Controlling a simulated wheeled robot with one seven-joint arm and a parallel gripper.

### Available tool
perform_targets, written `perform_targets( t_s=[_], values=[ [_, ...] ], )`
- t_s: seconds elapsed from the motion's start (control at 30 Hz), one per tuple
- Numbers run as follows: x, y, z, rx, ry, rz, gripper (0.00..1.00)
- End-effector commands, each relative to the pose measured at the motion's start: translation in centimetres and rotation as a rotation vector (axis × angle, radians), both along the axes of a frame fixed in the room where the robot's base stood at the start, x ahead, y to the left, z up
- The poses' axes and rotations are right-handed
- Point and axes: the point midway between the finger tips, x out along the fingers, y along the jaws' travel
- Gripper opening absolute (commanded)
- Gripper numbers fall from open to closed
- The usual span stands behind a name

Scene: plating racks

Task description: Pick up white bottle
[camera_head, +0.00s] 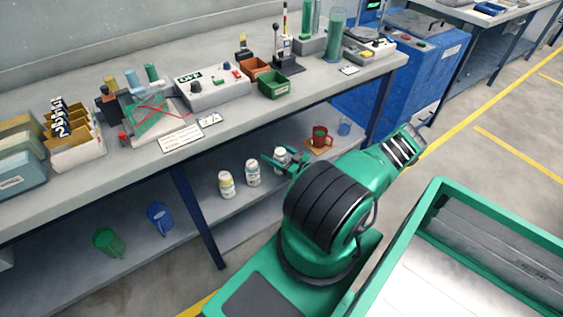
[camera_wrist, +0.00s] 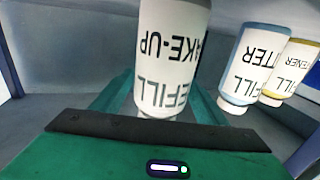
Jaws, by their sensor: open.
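The white bottle (camera_wrist: 172,60), lettered "REFILL MAKE-UP", shows large and upside down in the wrist view. It stands between the green fingers of my gripper (camera_wrist: 160,98). In the camera_head view the white bottle (camera_head: 281,154) is on the lower shelf, partly hidden by my gripper (camera_head: 284,160). My gripper is open, with a finger on each side of the bottle. I cannot tell whether either finger touches it.
A blue-trimmed bottle (camera_head: 252,172) and a yellow-trimmed bottle (camera_head: 226,184) stand in a row beside it on the shelf (camera_head: 240,215). A red mug (camera_head: 320,137) is on the other side. The worktop (camera_head: 130,180) overhangs the shelf. A blue leg (camera_head: 196,215) stands at left.

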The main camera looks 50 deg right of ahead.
Motion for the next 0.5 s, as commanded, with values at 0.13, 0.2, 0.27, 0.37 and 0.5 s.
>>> perform_targets(
  t_s=[0.13,0.2,0.27,0.37,0.5],
  values=[
    [0.51,-0.03,0.04,-0.001,-0.001,-0.001,0.67],
    [0.50,-0.03,0.04,0.000,-0.001,-0.001,0.67],
    [0.50,-0.02,0.03,0.000,0.000,-0.001,0.67],
    [0.49,-0.02,0.03,0.000,0.000,-0.001,0.50],
    [0.48,-0.01,0.02,0.000,0.000,-0.001,0.17]
  ],
)
